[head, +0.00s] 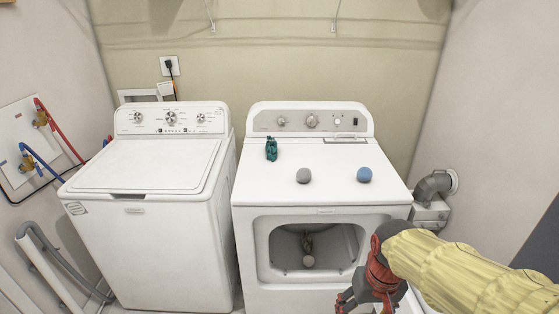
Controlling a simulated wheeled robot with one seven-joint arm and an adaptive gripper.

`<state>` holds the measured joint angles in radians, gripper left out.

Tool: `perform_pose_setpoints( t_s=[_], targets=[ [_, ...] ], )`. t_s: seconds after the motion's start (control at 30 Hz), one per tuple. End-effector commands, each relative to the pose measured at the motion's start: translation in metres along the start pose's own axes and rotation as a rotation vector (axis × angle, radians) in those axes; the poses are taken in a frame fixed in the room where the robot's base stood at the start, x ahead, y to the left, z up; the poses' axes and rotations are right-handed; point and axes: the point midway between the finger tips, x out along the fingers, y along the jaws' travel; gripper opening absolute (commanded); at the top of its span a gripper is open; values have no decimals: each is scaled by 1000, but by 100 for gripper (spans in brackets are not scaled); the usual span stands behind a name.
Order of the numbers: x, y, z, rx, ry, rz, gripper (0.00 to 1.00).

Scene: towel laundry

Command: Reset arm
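My arm, in a yellow sleeve, reaches in from the right edge of the head view. My gripper (346,300), red and dark grey, is low in front of the right side of the white dryer (270,220). Its fingertips are small and partly cut off by the bottom edge, so I cannot tell if they are open or shut. No held object is visible. The dryer's front opening (290,252) is uncovered, and a pale round thing (308,261) lies inside.
A white washer (150,165) with its lid closed stands left of the dryer. On the dryer top are a dark green object (271,148), a grey ball (303,175) and a blue ball (364,174). A grey vent pipe (432,187) is at the right wall.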

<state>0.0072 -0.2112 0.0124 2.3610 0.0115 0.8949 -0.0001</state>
Motion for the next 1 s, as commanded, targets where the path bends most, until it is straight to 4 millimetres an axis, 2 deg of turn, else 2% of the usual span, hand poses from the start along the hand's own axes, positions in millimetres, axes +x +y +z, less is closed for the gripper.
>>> perform_pose_setpoints(
  t_s=[0.1,0.3,0.57,0.7,1.0],
  targets=[
    [-25,1,23,-6,69,5,66],
    [-61,1,51,-12,204,8,66],
    [-109,0,62,-15,375,6,66],
    [-119,0,63,-16,406,6,71],
    [-120,0,63,-16,407,5,88]
  ],
)
